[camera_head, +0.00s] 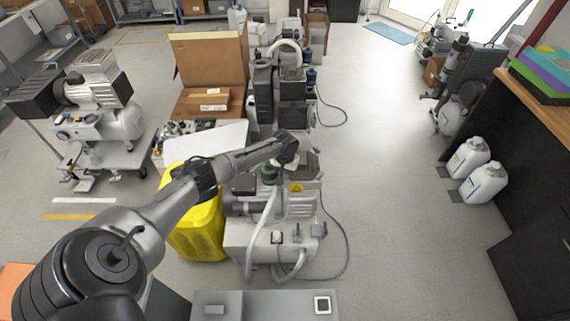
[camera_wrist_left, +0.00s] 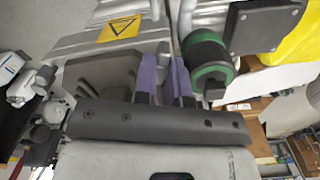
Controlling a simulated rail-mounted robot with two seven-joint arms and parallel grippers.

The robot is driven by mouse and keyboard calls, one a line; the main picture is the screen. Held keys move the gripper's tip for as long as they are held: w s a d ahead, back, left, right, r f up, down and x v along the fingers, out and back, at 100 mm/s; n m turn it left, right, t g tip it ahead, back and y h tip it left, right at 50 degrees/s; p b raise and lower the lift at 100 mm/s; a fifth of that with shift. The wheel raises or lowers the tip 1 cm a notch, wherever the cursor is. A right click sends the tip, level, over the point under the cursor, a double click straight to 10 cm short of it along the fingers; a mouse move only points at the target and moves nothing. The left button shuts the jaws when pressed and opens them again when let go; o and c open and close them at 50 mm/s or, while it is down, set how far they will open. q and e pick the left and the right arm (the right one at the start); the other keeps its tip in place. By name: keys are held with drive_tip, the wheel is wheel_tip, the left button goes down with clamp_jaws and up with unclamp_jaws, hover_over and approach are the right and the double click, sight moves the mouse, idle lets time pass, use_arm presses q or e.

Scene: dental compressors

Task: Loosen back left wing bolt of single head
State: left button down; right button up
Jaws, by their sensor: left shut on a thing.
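The single-head compressor (camera_head: 248,236) stands on the floor in front of me. It has a ribbed grey head, a yellow warning label (camera_head: 297,188) and white hoses. The label also shows in the left wrist view (camera_wrist_left: 120,29). My left gripper (camera_head: 280,177) reaches down at the back of this compressor. In the left wrist view its two purple fingers (camera_wrist_left: 164,78) are close together beside a dark cylinder with a green ring (camera_wrist_left: 208,66). They are shut on a small part, apparently a wing bolt, which is mostly hidden. My right gripper is not in view.
A yellow bin (camera_head: 196,228) stands close left of the compressor. Another tall unit (camera_head: 264,92) and cardboard boxes (camera_head: 208,60) are behind it. A wheeled compressor (camera_head: 98,110) is at left. White jugs (camera_head: 484,182) stand at right. The floor between is clear.

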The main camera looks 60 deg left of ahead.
use_arm(q)
drive_tip(key=n+p, duration=0.3)
drive_tip(key=p, duration=0.1)
drive_tip(key=shift+r+n, duration=0.25)
drive_tip(key=shift+n, duration=0.15)
drive_tip(key=n+p, duration=0.2)
drive_tip(key=n, duration=0.1)
drive_tip(key=shift+s+f+n+p, duration=0.1)
drive_tip(key=shift+n+p, duration=0.2)
drive_tip(key=shift+p, duration=0.1)
drive_tip(key=n+p, duration=0.1)
drive_tip(key=n, duration=0.1)
drive_tip(key=shift+n, duration=0.3)
drive_tip(key=shift+s+a+f+n+p, duration=0.1)
drive_tip(key=shift+n+p, duration=0.3)
drive_tip(key=shift+n, duration=1)
drive_tip(key=c, duration=1.2)
unclamp_jaws()
drive_tip(key=shift+n, duration=0.3)
